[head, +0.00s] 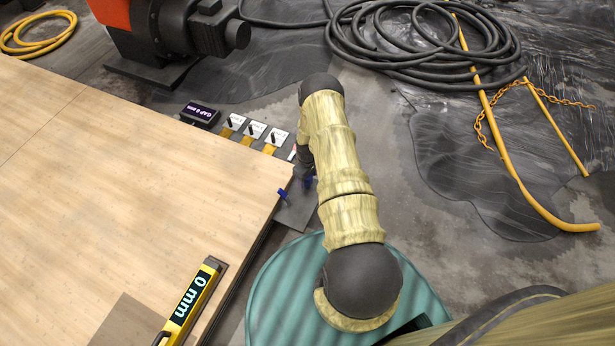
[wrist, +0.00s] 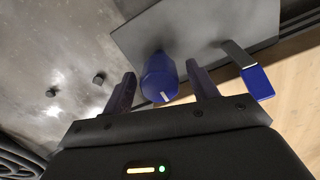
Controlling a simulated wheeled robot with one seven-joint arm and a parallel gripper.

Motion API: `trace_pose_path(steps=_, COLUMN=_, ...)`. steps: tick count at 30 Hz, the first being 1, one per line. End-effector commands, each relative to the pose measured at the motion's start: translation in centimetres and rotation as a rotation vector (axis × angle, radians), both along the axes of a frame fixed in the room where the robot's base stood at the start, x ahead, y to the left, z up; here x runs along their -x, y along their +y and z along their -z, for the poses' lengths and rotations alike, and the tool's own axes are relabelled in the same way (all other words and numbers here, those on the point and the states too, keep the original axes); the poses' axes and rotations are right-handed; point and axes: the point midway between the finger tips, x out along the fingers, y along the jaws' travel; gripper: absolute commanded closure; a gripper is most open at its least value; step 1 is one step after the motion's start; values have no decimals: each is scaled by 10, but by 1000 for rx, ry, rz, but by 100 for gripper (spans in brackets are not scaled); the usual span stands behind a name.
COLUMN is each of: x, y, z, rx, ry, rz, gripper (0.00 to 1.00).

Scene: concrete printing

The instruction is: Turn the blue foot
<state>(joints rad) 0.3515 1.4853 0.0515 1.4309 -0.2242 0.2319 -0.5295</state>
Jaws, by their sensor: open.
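The blue foot (wrist: 160,77) is a round blue knob with a white mark, on a grey plate (wrist: 205,28) beside the wooden panel. My gripper (wrist: 160,86) is open, with one dark finger on each side of the foot. Gaps show between the fingers and the foot, and I cannot see contact. In the head view a bit of blue (head: 308,183), probably the foot, shows beside my arm, which hides most of my gripper there. A blue-tipped lever (wrist: 257,81) stands on the same plate, right of the fingers in the wrist view; it also shows in the head view (head: 283,195).
A large wooden panel (head: 130,170) fills the left. A yellow gauge (head: 192,300) reading "0 mm" lies on it. A small display (head: 200,114) and several white cards (head: 254,130) line its far edge. A black hose coil (head: 420,35) and yellow bars (head: 510,150) lie beyond.

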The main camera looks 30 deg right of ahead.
Motion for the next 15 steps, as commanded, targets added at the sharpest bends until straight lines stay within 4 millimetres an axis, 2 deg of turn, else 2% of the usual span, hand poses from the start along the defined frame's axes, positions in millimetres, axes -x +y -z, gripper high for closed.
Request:
trace_pose_path(steps=7, x=-1, y=0, z=-15, rx=1, ry=-1, rz=0, gripper=41)
trace_pose_path(steps=15, x=-1, y=0, z=-66, rx=1, ry=-3, rz=0, gripper=41)
